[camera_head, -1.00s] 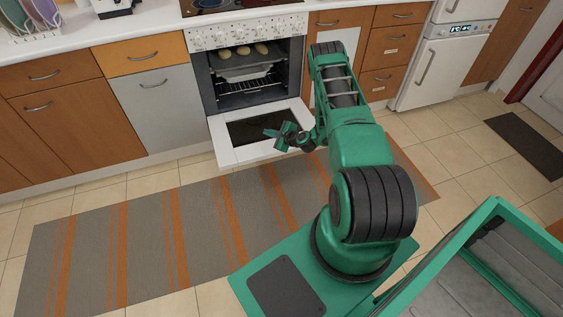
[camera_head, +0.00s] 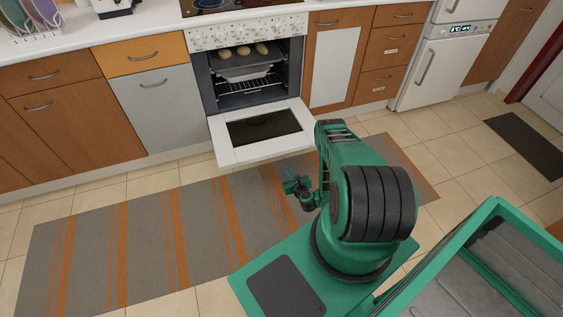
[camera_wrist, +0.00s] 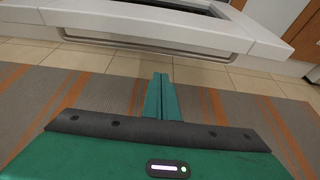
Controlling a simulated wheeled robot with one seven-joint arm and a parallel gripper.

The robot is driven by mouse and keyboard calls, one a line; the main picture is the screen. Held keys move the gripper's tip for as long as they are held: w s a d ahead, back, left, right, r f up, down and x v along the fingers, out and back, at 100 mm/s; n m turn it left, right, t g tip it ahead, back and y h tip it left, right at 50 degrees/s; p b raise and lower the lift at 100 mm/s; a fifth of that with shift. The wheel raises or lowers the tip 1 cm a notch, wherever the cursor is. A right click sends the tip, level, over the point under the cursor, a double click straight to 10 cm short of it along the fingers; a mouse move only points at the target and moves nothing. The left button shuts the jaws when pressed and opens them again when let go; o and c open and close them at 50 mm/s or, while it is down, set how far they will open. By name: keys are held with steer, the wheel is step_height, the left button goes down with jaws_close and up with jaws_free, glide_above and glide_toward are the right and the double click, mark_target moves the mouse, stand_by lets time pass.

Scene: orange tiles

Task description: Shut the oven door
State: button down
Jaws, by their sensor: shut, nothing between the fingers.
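The oven (camera_head: 249,62) is white with its dark cavity showing. Its door (camera_head: 226,156) is folded down, about flat, with a dark window in the middle. In the wrist view the door (camera_wrist: 262,44) spans the top of the picture, with its bar handle (camera_wrist: 150,43) along the near edge. My gripper (camera_head: 290,187) is over the striped rug, in front of the door's near edge and apart from it. In the wrist view the fingers of my gripper (camera_wrist: 161,78) are shut together with nothing between them, pointing toward the door.
A tray with several buns (camera_head: 243,66) sits inside the oven. A grey and orange striped rug (camera_head: 200,220) covers the floor before the cabinets. Wooden cabinets (camera_head: 55,110) flank the oven.

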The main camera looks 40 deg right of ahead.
steer(key=w+d+r, duration=0.1)
steer(key=w+d, duration=0.1)
steer(key=w, duration=0.6)
stand_by(0.6)
steer(key=shift+d, duration=0.1)
